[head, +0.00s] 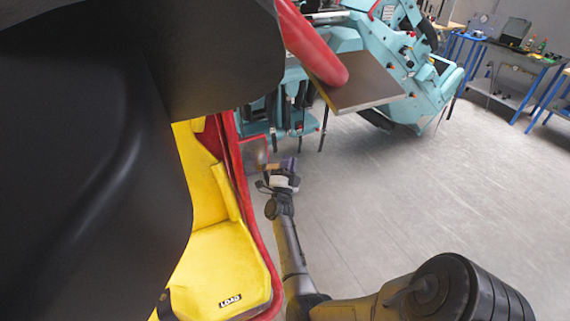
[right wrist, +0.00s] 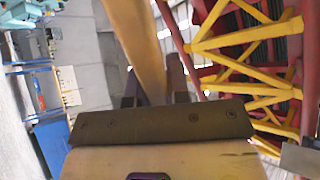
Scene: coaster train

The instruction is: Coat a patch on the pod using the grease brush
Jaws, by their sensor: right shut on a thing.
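The grease brush shows large in the right wrist view, with wide tan bristles (right wrist: 200,162), a dark riveted ferrule (right wrist: 160,123) and a wooden handle (right wrist: 145,45). My right gripper (right wrist: 156,90) is shut on the handle. In the head view my right gripper (head: 283,172) is low beside the pod's red outer side, with a small part of the brush (head: 272,167) showing. The pod (head: 222,262) has a yellow seat marked LOAD and a red edge. A dull brownish area (head: 254,156) lies close to the gripper. Contact between bristles and pod cannot be told. My left gripper is not visible.
A large dark shape covers the left of the head view. Turquoise coaster parts (head: 405,60) and a brown panel (head: 355,88) stand ahead. Blue-legged workbenches (head: 510,50) are at the back right. The grey floor (head: 430,190) is open on the right.

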